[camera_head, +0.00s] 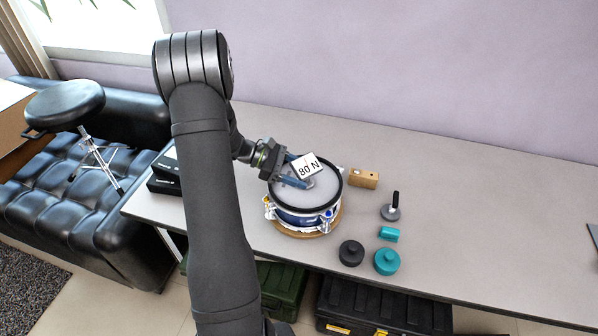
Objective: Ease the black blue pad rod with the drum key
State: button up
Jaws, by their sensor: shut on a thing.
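A blue drum (302,217) with a black hoop and pale head stands on a round wooden base (301,235). Several silver fittings sit around its side; a bright blue mark (327,213) shows at the front right one. Which rod is black and blue is too small to tell. My gripper (302,171), with blue fingers, is over the drum head and shut on a white piece marked "80 N" (308,166). A grey round part shows below it at the head; whether they are joined is unclear. I cannot surely identify the drum key.
Right of the drum are a wooden block (363,178), a grey disc with a black upright handle (391,211), a teal block (389,234), a black knobbed disc (351,253) and a teal knobbed disc (387,262). The table's (480,215) right part is mostly clear.

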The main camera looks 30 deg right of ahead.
jog(key=o, duration=1.5)
jog(key=shift+c, duration=0.2)
jog(key=v, duration=1.7)
jog(key=shift+w+r, duration=0.15)
jog(key=shift+w, duration=0.05)
